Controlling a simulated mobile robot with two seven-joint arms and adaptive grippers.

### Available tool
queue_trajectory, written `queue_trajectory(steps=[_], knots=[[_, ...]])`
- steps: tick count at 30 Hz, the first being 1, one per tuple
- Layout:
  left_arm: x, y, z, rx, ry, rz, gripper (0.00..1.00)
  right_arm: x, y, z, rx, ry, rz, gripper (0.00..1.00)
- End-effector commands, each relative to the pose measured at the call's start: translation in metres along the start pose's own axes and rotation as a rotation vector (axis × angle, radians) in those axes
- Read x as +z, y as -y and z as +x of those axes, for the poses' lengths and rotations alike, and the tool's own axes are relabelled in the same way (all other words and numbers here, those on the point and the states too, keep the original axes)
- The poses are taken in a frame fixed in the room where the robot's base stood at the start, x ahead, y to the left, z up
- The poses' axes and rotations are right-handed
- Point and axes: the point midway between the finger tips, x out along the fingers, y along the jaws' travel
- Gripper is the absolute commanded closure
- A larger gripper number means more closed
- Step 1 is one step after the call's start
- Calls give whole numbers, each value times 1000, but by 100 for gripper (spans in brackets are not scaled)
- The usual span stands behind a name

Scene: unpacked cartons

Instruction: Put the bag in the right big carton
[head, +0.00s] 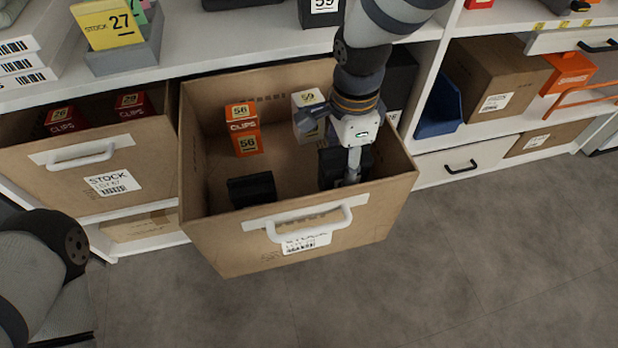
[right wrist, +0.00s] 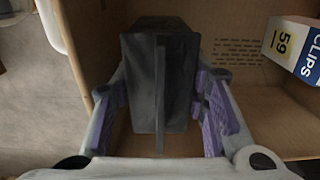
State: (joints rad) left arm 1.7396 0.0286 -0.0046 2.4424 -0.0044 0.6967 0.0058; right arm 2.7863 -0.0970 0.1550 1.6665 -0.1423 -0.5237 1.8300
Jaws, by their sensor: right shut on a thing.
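The right big carton (head: 290,240) is pulled out from the shelf, open at the top, with a white handle on its front. My right gripper (head: 351,178) reaches down into its right side, near the front wall. It is shut on a dark bag (head: 329,168). In the right wrist view the dark grey bag (right wrist: 160,80) stands between the purple finger pads. I cannot tell whether its base touches the carton floor. My left gripper is out of view; only part of my left arm shows at the lower left.
The right carton also holds an orange clips box (head: 243,130), a white clips box (head: 306,115) and a black item (head: 252,190). Another open carton (head: 95,175) with red clips boxes is on the left. Grey floor is clear at the right front.

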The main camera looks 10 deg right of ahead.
Motion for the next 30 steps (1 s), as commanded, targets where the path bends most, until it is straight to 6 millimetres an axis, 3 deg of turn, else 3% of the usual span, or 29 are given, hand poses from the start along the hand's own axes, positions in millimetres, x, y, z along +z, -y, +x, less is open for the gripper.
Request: queue_trajectory(steps=[3, 12, 22, 23, 24, 25, 30], knots=[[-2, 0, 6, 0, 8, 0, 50, 0, 0, 26, 2, 1, 0, 95], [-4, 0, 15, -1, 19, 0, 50, 0, 0, 71, 2, 0, -1, 95], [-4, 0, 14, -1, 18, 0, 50, 0, 0, 72, -2, 0, -1, 95], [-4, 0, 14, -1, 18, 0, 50, 0, 0, 72, -2, 0, -1, 52], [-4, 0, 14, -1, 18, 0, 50, 0, 0, 72, -2, 0, -1, 43], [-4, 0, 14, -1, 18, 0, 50, 0, 0, 72, -2, 0, -1, 39], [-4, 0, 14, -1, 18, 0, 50, 0, 0, 72, -1, 0, -1, 39]])
